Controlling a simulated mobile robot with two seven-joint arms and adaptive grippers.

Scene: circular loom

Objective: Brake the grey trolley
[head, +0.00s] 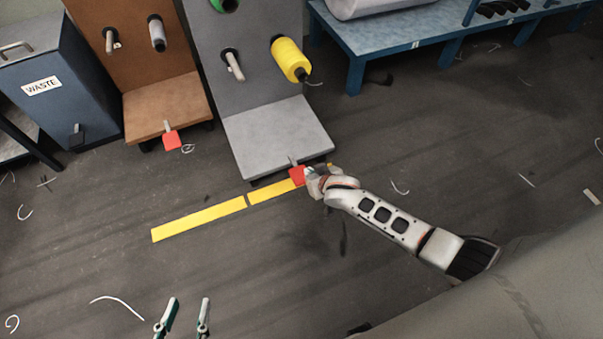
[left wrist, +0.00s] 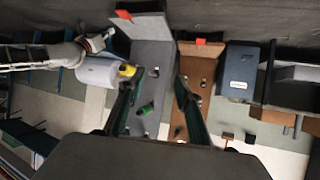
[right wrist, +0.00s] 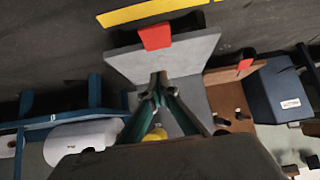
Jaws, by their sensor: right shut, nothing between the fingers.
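The grey trolley (head: 278,135) stands upright at the centre of the head view, with a flat grey base and a peg panel. Its red brake pedal (head: 297,176) sticks out at the base's front edge. My right gripper (head: 313,183) is right beside this pedal; I cannot tell whether they touch. In the right wrist view its fingers (right wrist: 158,82) are closed together and empty, with the red pedal (right wrist: 155,36) beyond their tips. My left gripper (head: 184,316) is low in the head view, its fingers apart and empty, far from the trolley.
A brown trolley (head: 168,105) with its own red pedal (head: 172,140) stands to the left, beside a blue waste bin (head: 62,85). A blue table (head: 400,40) stands at the back right. Yellow floor tape (head: 198,221) runs before the grey trolley. The floor around has thread scraps.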

